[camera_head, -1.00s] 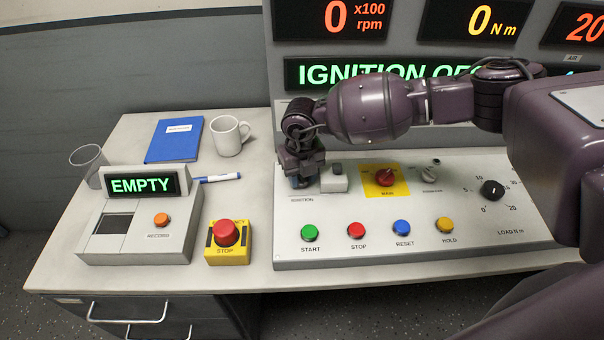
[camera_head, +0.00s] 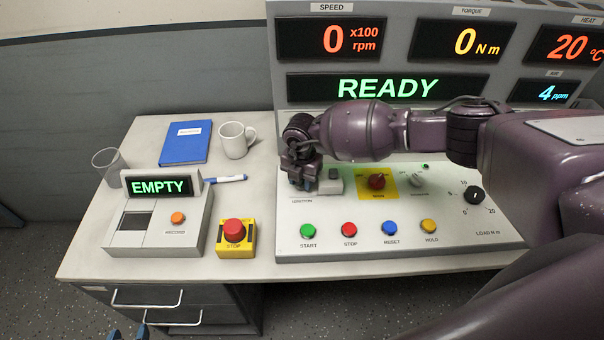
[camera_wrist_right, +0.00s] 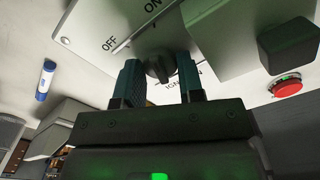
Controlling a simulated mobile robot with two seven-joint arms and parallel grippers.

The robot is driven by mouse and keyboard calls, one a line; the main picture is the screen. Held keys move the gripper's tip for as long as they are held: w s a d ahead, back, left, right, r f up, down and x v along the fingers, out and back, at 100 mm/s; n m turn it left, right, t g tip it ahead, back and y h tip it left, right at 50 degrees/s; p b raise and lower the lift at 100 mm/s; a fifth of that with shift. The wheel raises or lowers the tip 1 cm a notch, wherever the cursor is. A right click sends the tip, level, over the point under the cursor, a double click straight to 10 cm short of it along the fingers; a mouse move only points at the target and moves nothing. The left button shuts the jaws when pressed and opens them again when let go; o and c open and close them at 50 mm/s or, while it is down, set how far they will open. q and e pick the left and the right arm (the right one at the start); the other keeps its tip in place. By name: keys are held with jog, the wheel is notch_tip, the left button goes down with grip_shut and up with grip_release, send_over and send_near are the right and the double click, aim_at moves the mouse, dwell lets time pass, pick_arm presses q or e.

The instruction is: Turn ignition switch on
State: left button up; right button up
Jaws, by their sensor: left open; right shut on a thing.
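The ignition switch is a dark knob (camera_wrist_right: 160,66) on the light panel, with OFF, ON and partly covered IGNITION lettering around it in the right wrist view. My right gripper (camera_head: 303,184) is at the panel's left end in the head view and hides the switch there. In the right wrist view its two teal fingers (camera_wrist_right: 160,82) are on either side of the knob, shut on it. The upper display (camera_head: 388,88) reads READY in green. My left gripper (camera_head: 129,334) shows only its blue fingertips at the bottom edge, apart and empty.
Right of the switch are a small grey switch box (camera_head: 330,182) and the red MAIN knob (camera_head: 377,181). Several coloured buttons line the panel's front. The emergency stop (camera_head: 235,231), recorder (camera_head: 158,230), mug (camera_head: 236,140) and glass (camera_head: 108,165) stand to the left.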

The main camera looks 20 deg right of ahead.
aim_at(302, 181)
jog(key=shift+r+m+p, duration=0.1)
jog(key=shift+m+p, duration=0.2)
jog(key=shift+m, duration=0.2)
pick_arm(q)
jog(key=shift+s+a+r, duration=0.1)
jog(key=shift+s+r, duration=0.15)
jog(key=shift+s, duration=0.2)
pick_arm(e)
jog(key=shift+m, duration=0.6)
jog(key=o, duration=0.6)
pick_arm(q)
jog(key=shift+w, duration=0.1)
pick_arm(e)
jog(key=shift+o, duration=0.2)
pick_arm(q)
jog(key=shift+w, duration=0.1)
pick_arm(e)
notch_tip(302, 181, up, 11)
jog(key=shift+f, duration=0.2)
